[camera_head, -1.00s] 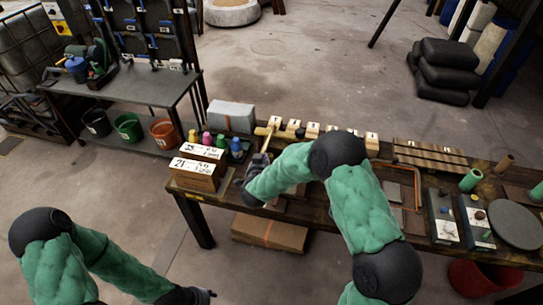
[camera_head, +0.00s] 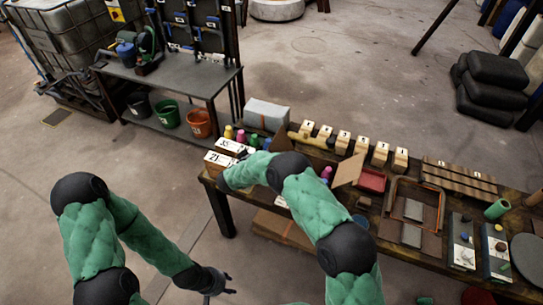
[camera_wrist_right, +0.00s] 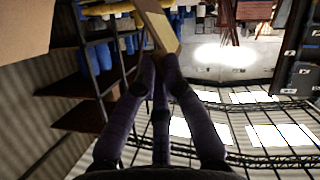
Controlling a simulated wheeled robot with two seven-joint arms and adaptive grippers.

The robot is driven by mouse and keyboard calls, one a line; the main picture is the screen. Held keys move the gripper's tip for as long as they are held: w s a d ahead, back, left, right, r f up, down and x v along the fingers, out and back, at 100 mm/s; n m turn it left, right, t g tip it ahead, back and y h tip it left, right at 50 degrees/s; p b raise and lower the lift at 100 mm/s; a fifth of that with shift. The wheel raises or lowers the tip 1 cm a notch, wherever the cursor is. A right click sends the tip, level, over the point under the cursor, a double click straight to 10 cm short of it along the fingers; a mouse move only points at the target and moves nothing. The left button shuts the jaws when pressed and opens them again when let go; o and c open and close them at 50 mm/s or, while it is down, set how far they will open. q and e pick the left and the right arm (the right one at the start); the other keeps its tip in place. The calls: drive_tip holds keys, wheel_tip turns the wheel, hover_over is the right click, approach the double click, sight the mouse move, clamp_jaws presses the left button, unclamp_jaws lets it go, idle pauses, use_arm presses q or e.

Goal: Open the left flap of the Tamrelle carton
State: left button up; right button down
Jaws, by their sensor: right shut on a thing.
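An open cardboard carton stands on the bench, mostly hidden behind my right forearm; no name on it is readable. Its right flap (camera_head: 348,170) sticks up and outward, and a pink-topped item (camera_head: 326,173) shows beside it. In the right wrist view, my right gripper (camera_wrist_right: 160,62) is shut on a thin tan cardboard piece (camera_wrist_right: 158,27), seemingly a flap. In the head view this gripper is largely hidden behind its own arm, near the white-labelled box. My left gripper (camera_head: 228,284) hangs empty in front of the bench, its fingers apart.
A box labelled 21 (camera_head: 216,160) and small colored bottles (camera_head: 241,136) stand at the bench's left end. Numbered wooden blocks (camera_head: 343,143) line the back. A red tray (camera_head: 371,180) lies right of the carton.

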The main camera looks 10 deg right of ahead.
drive_tip(key=shift+w+a+f+n, duration=0.3)
drive_tip(key=shift+a, duration=0.1)
drive_tip(key=c, duration=1.6)
unclamp_jaws()
drive_tip(key=shift+a, duration=0.1)
drive_tip(key=v, duration=1.1)
drive_tip(key=shift+s+a, duration=0.2)
drive_tip(key=shift+a, duration=0.2)
